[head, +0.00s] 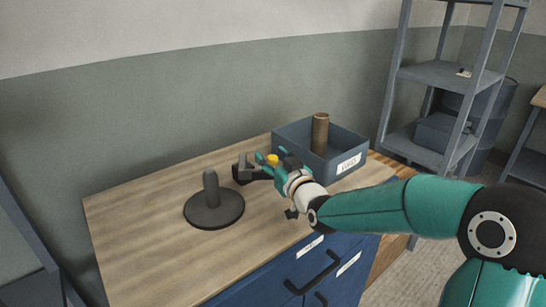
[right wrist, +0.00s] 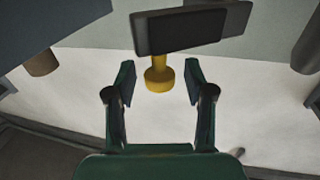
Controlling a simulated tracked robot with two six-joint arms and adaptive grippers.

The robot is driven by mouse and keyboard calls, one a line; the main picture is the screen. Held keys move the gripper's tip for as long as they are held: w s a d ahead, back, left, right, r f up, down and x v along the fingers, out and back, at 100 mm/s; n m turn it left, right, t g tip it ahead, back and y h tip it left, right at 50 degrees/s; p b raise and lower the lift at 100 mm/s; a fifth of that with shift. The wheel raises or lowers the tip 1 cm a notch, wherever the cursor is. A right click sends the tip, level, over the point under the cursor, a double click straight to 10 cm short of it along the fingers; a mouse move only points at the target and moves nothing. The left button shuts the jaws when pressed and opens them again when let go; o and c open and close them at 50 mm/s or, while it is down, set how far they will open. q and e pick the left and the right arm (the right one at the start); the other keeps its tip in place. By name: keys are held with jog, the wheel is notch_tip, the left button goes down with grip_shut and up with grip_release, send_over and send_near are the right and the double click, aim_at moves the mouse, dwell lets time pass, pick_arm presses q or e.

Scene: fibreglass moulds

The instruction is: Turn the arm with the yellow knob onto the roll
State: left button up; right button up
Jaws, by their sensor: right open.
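The yellow knob (head: 272,160) sits on the end of a dark arm (head: 243,170) on the wooden worktop. My right gripper (head: 271,155) is open with its fingers around the knob. In the right wrist view the knob (right wrist: 158,80) lies between the two open fingertips (right wrist: 160,72), with a gap on each side. The dark arm (right wrist: 190,28) shows beyond it. Left of the arm stands a round dark base with a bare upright post (head: 211,188). A brown cardboard tube (head: 320,132) stands in a box; I see no other roll. My left gripper is out of view.
The blue-grey labelled box (head: 347,165) stands behind my right gripper, close to it. The worktop (head: 140,235) is clear at the left and front. Blue drawers (head: 300,280) are below its front edge. A grey metal shelf (head: 440,75) stands at the back right.

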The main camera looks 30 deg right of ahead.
grip_shut()
jog(key=shift+a, duration=0.1)
dwell(0.3)
